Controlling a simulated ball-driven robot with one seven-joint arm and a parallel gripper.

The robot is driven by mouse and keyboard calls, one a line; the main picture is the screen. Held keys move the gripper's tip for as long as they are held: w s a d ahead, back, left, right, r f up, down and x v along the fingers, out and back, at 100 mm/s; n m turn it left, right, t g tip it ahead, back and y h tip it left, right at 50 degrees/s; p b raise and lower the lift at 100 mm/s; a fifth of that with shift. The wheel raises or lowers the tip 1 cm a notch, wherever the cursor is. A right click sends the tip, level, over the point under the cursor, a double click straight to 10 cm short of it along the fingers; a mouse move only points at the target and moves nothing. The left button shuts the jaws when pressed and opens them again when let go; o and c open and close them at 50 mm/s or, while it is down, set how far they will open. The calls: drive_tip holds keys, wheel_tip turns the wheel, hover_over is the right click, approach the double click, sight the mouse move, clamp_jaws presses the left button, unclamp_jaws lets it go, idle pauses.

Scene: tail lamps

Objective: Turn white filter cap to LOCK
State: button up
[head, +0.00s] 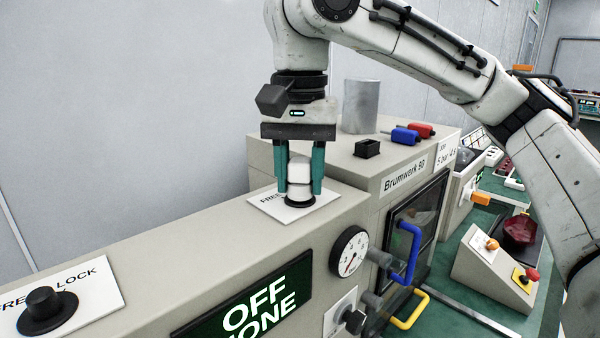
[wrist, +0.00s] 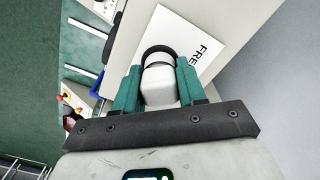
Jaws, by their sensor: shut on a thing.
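The white filter cap (head: 299,172) stands upright on a black round base on top of the grey machine. In the wrist view the cap (wrist: 159,84) sits between the fingers (wrist: 158,88), and the label (wrist: 195,35) shows "FRE". The word LOCK on this plate is not visible.
A black knob (head: 42,305) on another FREE/LOCK plate stands at the front left. A gauge (head: 349,251) and a blue handle (head: 408,252) are on the machine's front. A grey cylinder (head: 361,106) stands behind my gripper to the right.

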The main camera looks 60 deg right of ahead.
clamp_jaws()
drive_tip(key=shift+r+m+p, duration=0.1)
drive_tip(key=shift+m+p, duration=0.25)
drive_tip(key=shift+m, duration=0.25)
drive_tip(key=shift+f+m, duration=0.2)
drive_tip(key=shift+m, duration=0.7)
drive_tip(key=shift+m+p, duration=0.5)
drive_tip(key=shift+m, duration=0.3)
drive_tip(key=shift+f+m, duration=0.1)
drive_tip(key=shift+m, duration=0.5)
drive_tip(key=shift+s, duration=0.1)
